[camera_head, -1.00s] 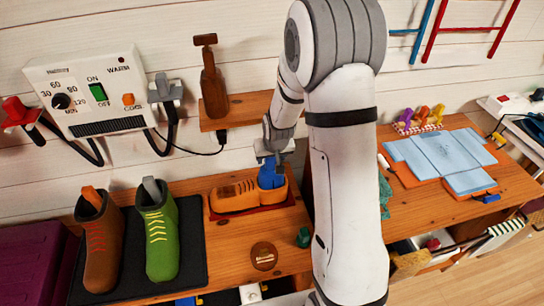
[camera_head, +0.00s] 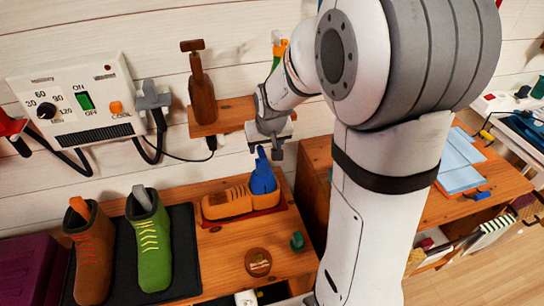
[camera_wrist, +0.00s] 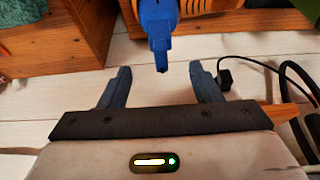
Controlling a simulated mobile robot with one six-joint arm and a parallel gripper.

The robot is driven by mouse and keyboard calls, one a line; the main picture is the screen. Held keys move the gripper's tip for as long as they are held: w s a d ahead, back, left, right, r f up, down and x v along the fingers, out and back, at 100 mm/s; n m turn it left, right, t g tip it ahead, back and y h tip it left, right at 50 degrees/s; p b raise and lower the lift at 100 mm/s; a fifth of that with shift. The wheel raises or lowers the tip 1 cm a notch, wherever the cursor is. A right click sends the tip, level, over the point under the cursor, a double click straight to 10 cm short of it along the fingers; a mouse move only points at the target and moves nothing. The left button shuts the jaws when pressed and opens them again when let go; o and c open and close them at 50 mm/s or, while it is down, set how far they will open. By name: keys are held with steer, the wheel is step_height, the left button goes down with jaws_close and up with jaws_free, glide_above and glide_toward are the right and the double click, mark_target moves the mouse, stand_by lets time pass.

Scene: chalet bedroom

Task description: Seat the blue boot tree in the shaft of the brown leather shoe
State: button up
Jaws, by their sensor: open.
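The blue boot tree (camera_head: 262,176) stands upright in the shaft of the brown leather shoe (camera_head: 228,203), an orange-brown low shoe on a red mat. Its upper part sticks out above the opening; how deep it sits inside is hidden. My gripper (camera_head: 270,148) is above the boot tree, apart from it. In the wrist view my gripper (camera_wrist: 160,85) is open, its two fingers spread, with nothing between them. The tip of the blue boot tree (camera_wrist: 160,48) points toward the gap between them. A bit of the shoe (camera_wrist: 205,5) shows at the top.
A brown boot (camera_head: 93,255) and a green boot (camera_head: 150,250) stand on a dark mat (camera_head: 187,260) at left. A shelf (camera_head: 232,113) with a brown bottle-shaped object (camera_head: 202,95) is behind. A round brown tin (camera_head: 258,262) and a small green item (camera_head: 297,241) lie in front.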

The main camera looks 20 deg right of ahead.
steer(key=s+r, duration=0.4)
steer(key=s, duration=0.7)
steer(key=s+r+g, duration=0.1)
steer(key=s+r, duration=0.3)
steer(key=s, duration=0.7)
steer(key=shift+d, duration=0.1)
